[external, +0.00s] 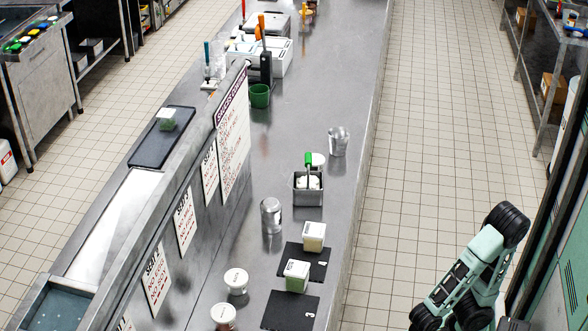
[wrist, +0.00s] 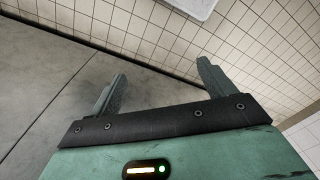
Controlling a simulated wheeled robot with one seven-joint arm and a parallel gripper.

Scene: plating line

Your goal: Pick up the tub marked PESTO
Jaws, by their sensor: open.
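A third tub, with green contents (external: 167,120), sits on a dark tray on the upper shelf. The lettering on these tubs is too small to read, so I cannot tell which says PESTO. My gripper (wrist: 160,70) is open and empty in the wrist view, facing tiled surfaces, with no tub in sight.
White-lidded round jars (external: 235,281) stand left of the mats. A metal canister (external: 271,215), a small steel container with a green-handled utensil (external: 308,188) and a clear cup (external: 339,141) stand farther back. The tiled floor (external: 415,170) right of the counter is clear.

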